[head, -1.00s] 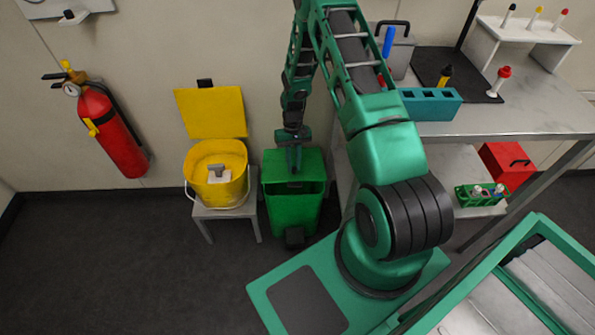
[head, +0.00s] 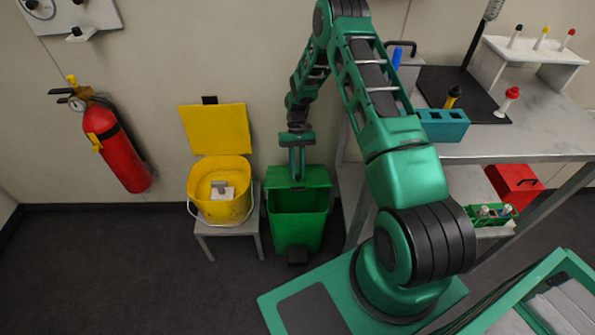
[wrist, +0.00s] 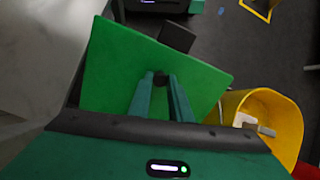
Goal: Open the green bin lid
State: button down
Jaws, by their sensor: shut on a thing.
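The green bin (head: 296,234) stands on the floor beside the small grey stool. Its green lid (head: 315,176) looks tilted up, with a dark green opening showing in front below it. My gripper (head: 298,178) reaches down from above and is shut on the lid's small dark knob. In the wrist view the lid (wrist: 205,78) is a flat green panel, and the fingers of my gripper (wrist: 161,82) close on the dark knob (wrist: 161,79). The inside of the bin is hidden in the wrist view.
A yellow bucket (head: 228,204) with its lid raised stands on the grey stool (head: 232,238) left of the bin. A red fire extinguisher (head: 117,152) hangs on the wall. A metal bench (head: 510,145) stands to the right, with a red box (head: 512,183) on its shelf.

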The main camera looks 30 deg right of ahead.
jog(key=c, duration=1.6)
grip_release()
jog(key=v, duration=0.7)
jog(key=shift+w+r, duration=0.1)
jog(key=shift+w, duration=0.05)
